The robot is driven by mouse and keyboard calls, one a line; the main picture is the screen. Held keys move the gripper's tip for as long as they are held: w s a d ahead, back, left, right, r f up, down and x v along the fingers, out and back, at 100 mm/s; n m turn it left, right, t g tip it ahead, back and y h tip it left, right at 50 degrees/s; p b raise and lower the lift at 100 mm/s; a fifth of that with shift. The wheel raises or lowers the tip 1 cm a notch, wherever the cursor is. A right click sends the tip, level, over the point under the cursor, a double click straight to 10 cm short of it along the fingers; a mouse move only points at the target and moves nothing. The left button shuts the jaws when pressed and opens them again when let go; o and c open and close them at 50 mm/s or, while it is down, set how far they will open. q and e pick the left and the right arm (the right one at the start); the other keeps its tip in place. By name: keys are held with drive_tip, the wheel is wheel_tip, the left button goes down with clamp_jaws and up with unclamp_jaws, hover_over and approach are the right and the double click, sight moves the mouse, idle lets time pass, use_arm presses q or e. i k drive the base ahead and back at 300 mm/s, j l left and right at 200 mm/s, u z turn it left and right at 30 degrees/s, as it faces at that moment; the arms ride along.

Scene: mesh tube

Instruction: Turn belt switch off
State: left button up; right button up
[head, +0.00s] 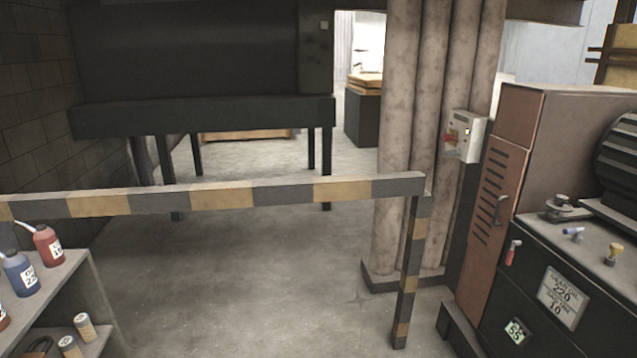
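A small white switch box (470,138) with a red part on its left side is mounted by the grey column at the right of the head view. The red part (451,139) may be the belt switch, but it is too small to tell its position. Neither of my grippers shows in the head view.
A striped barrier rail (255,193) crosses the view and ends at a post (412,270) below the column. A shelf (75,268) with bottles stands at the lower left. A machine cabinet (503,190) stands at the right. Bare floor (240,290) lies between.

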sight(446, 137)
drive_tip(key=i+z, duration=0.1)
drive_tip(key=i, duration=0.4)
drive_tip(key=i+j+z, duration=0.1)
drive_tip(key=i, duration=0.45)
drive_tip(key=i+j, duration=0.2)
drive_tip(key=i, duration=0.3)
drive_tip(key=i+j+z, duration=0.1)
drive_tip(key=i+z, duration=0.25)
drive_tip(key=i+j+z, duration=0.2)
drive_tip(key=z, duration=0.2)
drive_tip(key=i+j+z, duration=0.35)
